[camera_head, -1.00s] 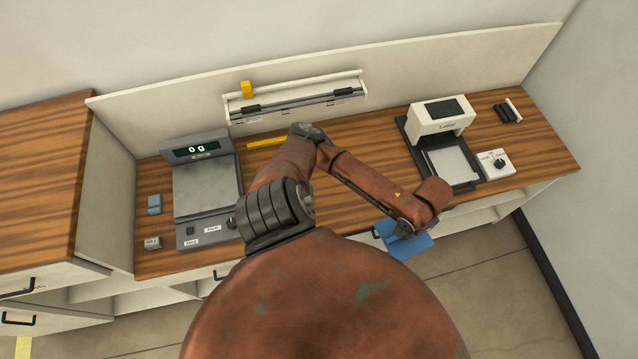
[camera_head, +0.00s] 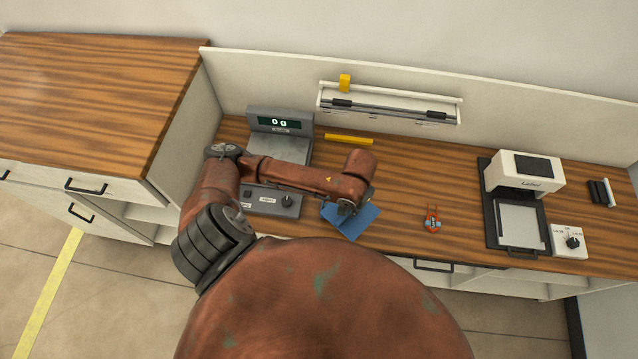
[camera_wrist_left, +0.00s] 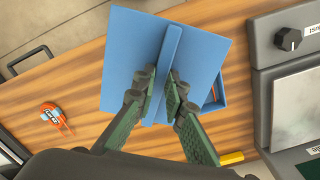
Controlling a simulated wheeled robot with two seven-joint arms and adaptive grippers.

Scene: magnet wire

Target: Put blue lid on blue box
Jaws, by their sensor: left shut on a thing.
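My left gripper (camera_wrist_left: 160,90) is shut on the upright ridge of the blue lid (camera_wrist_left: 205,55), a flat square plate. In the head view the gripper (camera_head: 347,212) holds the lid (camera_head: 362,222) over the counter's front part, just right of the scale. The blue box (camera_wrist_left: 217,92) shows only in part beside and below the lid in the wrist view, with something orange inside its edge. The lid hides most of the box. I cannot tell if they touch. My right gripper is not in view.
The scale (camera_head: 280,150) reads 0 g and is partly behind my arm. A yellow bar (camera_head: 348,139) lies behind.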

